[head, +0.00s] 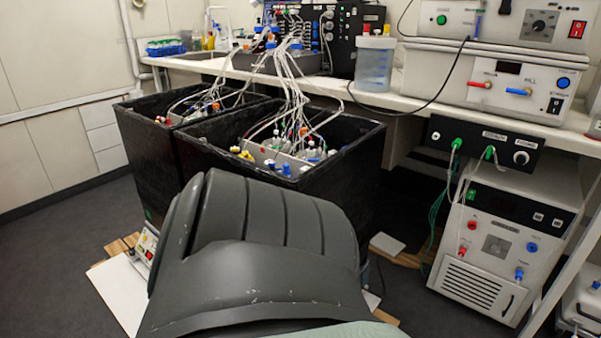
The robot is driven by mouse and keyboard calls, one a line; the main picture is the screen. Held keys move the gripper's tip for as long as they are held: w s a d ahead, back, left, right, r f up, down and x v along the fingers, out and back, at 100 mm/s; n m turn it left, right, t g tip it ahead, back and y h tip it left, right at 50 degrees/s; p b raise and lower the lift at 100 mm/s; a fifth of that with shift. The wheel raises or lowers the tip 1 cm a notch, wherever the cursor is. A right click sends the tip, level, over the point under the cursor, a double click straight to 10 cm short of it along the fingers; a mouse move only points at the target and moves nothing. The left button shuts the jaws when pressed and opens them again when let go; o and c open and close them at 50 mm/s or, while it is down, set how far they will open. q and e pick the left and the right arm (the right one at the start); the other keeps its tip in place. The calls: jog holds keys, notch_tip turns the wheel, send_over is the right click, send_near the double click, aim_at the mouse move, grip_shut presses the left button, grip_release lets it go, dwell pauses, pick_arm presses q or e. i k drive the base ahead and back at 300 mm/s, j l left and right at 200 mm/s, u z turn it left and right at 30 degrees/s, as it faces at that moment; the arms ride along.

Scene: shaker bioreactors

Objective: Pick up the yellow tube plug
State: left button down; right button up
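A small yellow piece (243,154), which looks like the yellow tube plug, is inside the nearer black bin (240,165), at the left end of a light rack (275,160) with tube fittings. It is small in the picture, so I cannot tell its exact shape or whether it is one piece or two. Blue caps (286,169) sit to its right on the same rack. Neither of my grippers is in view.
A second black bin (150,150) stands to the left, also with fittings. White tubes (290,75) run from both bins up to the bench (410,100). My own grey body part fills the lower middle. A white instrument (500,250) stands right.

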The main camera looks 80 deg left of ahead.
aim_at(245, 154)
jog(key=i+u, duration=0.2)
jog(key=u, duration=0.2)
jog(key=i+u, duration=0.15)
jog(key=u, duration=0.25)
jog(key=i+u, duration=0.2)
jog(key=u, duration=0.25)
jog(key=i+l+u, duration=0.15)
jog(key=u, duration=0.25)
jog(key=i+u, duration=0.15)
jog(key=u, duration=0.25)
jog(key=i+u, duration=0.15)
jog(key=u, duration=0.25)
jog(key=i+l+u, duration=0.1)
jog(key=u, duration=0.3)
jog(key=i+l+u, duration=0.1)
jog(key=u, duration=0.3)
jog(key=i+l+u, duration=0.3)
jog(key=l+u, duration=0.3)
jog(key=l+z, duration=0.45)
jog(key=l, duration=0.45)
jog(key=k+u, duration=0.2)
jog(key=u, duration=0.15)
jog(key=l, duration=0.6)
jog(key=i+j+z, duration=0.3)
jog(key=k+l, duration=0.05)
jog(key=k, duration=0.05)
